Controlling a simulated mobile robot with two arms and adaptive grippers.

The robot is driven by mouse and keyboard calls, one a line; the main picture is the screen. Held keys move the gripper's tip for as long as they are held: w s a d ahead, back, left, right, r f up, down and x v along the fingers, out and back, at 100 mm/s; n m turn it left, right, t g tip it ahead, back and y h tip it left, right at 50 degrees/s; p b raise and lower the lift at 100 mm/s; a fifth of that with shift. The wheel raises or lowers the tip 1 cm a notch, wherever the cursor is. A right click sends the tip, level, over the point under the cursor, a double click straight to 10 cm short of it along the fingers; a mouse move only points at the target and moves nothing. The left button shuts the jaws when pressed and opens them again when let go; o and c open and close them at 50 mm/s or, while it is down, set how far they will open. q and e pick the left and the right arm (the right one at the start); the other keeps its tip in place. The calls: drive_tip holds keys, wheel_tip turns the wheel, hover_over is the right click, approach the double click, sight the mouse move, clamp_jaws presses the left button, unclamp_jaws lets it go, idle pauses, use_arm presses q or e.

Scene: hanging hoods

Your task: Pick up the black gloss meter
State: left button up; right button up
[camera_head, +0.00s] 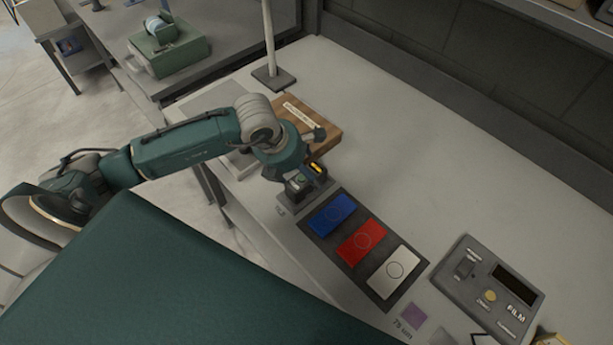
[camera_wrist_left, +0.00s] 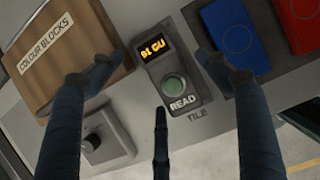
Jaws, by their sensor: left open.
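The dark gloss meter (camera_wrist_left: 176,98) has an amber display and a green button marked READ. It sits on a grey plate marked TILE (camera_wrist_left: 198,113) on the bench. In the head view, the meter (camera_head: 315,169) is partly hidden by my left gripper (camera_head: 297,186), which is over it. In the left wrist view, my left gripper (camera_wrist_left: 158,80) is open, with fingers on either side of the meter and a third finger below it. I cannot tell whether any finger touches it. My right gripper is not in view.
Blue (camera_head: 331,214), red (camera_head: 362,240) and white (camera_head: 395,271) panels lie in a dark tray just right of the meter. A wooden COLOUR BLOCKS box (camera_wrist_left: 85,40) is close on the left. A FILM instrument (camera_head: 487,285) stands further right. The bench behind the panels is clear.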

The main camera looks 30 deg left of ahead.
use_arm(q)
drive_tip(key=shift+w+d+f, duration=0.1)
drive_tip(key=shift+w+f, duration=0.1)
drive_tip(key=shift+f, duration=0.3)
drive_tip(key=shift+w+f, duration=0.1)
drive_tip(key=shift+f, duration=0.3)
drive_tip(key=shift+c, duration=0.5)
drive_tip(key=c, duration=1.6)
drive_tip(key=shift+w, duration=0.15)
drive_tip(key=shift+r, duration=0.3)
drive_tip(key=shift+r+b, duration=2.1)
drive_tip(key=shift+r, duration=7.7)
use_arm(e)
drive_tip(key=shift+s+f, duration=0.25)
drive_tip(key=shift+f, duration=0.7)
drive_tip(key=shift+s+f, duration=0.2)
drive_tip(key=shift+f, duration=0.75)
